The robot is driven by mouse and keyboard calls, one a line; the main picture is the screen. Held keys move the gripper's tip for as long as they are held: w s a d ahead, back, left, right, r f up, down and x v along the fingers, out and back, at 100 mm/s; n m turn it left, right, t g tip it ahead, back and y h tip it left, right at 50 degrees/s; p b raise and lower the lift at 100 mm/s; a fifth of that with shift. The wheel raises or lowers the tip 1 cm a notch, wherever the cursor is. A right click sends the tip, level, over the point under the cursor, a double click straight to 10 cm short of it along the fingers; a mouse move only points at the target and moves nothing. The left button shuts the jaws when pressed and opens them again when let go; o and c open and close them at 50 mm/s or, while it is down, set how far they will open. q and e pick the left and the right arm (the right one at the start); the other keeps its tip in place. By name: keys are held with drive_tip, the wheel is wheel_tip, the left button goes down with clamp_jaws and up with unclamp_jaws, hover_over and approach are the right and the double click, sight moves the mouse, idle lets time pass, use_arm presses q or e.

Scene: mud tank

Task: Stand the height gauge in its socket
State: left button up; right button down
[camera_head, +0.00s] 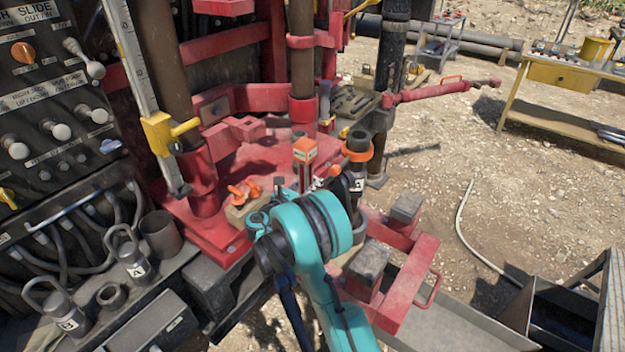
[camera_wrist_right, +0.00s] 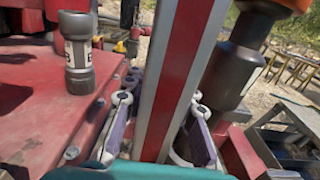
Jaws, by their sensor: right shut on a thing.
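A square red and grey post with an orange-red top, apparently the height gauge (camera_head: 304,152), stands roughly upright in front of my right arm. My right gripper is shut on it; in the wrist view its fingers (camera_wrist_right: 160,108) lie on both sides of the post (camera_wrist_right: 183,60). In the head view my teal wrist hides the fingers and the post's lower end. I cannot make out the socket or whether the post's foot touches anything. My left gripper is not in view.
A dark cylinder with an orange collar (camera_head: 357,150) stands close right of the post. A dark lettered cylinder (camera_wrist_right: 78,62) stands on the red deck (camera_wrist_right: 35,125) to the left. A red frame with grey pads (camera_head: 410,285) is at front right. Orange shackles (camera_head: 244,190) lie left.

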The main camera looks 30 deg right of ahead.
drive_tip(key=shift+f, duration=0.15)
drive_tip(key=c, duration=1.1)
unclamp_jaws()
drive_tip(key=shift+c, duration=0.2)
drive_tip(key=shift+a, duration=0.15)
drive_tip(key=v, duration=1.1)
drive_tip(key=shift+s+a, duration=0.2)
drive_tip(key=shift+a, duration=0.15)
